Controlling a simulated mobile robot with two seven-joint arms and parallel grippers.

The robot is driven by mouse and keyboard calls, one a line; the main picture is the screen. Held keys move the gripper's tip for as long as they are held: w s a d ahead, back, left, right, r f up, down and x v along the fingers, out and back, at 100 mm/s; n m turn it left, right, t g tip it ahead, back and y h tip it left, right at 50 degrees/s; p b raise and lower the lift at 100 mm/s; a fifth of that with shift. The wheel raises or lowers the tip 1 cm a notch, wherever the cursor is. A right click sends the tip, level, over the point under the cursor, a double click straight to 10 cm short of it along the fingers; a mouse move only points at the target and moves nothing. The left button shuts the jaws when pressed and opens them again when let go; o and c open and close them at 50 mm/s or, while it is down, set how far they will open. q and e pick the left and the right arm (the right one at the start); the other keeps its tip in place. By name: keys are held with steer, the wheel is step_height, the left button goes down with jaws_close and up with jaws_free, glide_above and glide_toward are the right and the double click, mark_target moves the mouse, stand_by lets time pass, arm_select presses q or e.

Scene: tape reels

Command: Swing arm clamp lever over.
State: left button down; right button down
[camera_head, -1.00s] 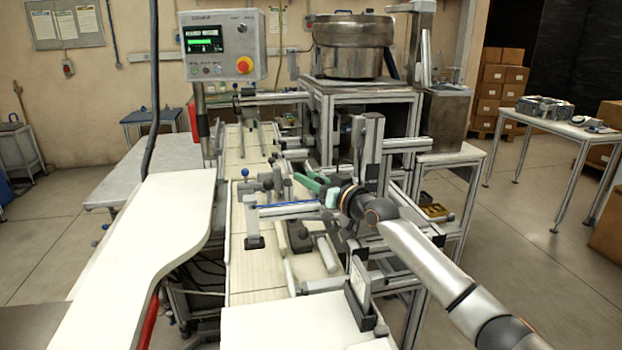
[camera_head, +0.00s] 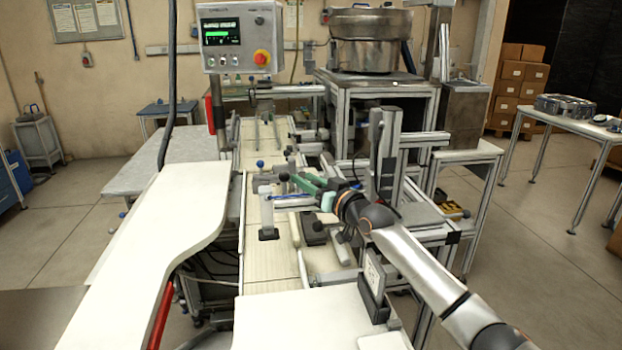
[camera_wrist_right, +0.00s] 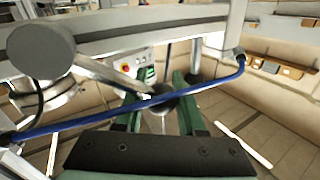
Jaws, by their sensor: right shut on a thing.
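My right gripper (camera_head: 298,183), with green fingers, reaches in from the right over the machine's middle. In the right wrist view its fingers (camera_wrist_right: 163,112) are shut on the dark round knob of the clamp lever (camera_wrist_right: 180,104). A grey rod runs from the upper left towards this knob. A blue bar (camera_wrist_right: 110,116) crosses in front of the fingers in that view. In the head view the dark knob (camera_head: 284,177) shows at the fingertips, and the rest of the lever is too small to make out. My left gripper is not in view.
A tall aluminium column (camera_head: 385,150) stands close behind the wrist. A control panel (camera_head: 239,38) hangs at the back left. The white worktop (camera_head: 165,220) at left is clear.

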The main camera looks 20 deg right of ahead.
steer(key=shift+f, duration=0.95)
steer(key=c, duration=1)
jaws_free()
steer(key=o, duration=0.3)
steer(key=shift+w+d, duration=0.1)
steer(key=shift+w, duration=0.05)
steer(key=shift+o, duration=0.9)
steer(key=shift+r, duration=0.1)
steer(key=shift+d+r, duration=0.1)
steer(key=shift+r, duration=0.25)
